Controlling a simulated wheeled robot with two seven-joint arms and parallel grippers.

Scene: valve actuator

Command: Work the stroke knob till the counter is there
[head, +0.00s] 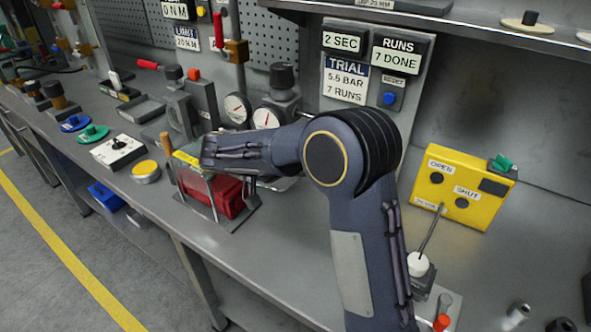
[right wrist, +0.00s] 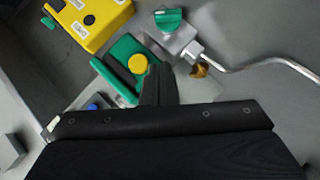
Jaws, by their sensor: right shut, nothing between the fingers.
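The runs counter (head: 397,62) in the head view reads 7 DONE. The trial card (head: 346,85) beside it reads 5.5 BAR, 7 RUNS. In the right wrist view a yellow round knob (right wrist: 137,64) sits on a green body (right wrist: 124,50); no label shows that this is the stroke knob. My right gripper (right wrist: 160,75) is shut and empty, its fingertips close beside the yellow knob; I cannot tell whether they touch. In the head view my right arm crosses the bench, and its fingers and the green body cannot be made out. My left gripper is not in view.
A yellow box (head: 457,188) marked OPEN and SHUT stands at the right; a rod and white knob (head: 418,264) are before it. Also near are a 2 SEC display (head: 343,42), blue reset button (head: 389,99), red box (head: 228,200) and green valve knob (right wrist: 169,20).

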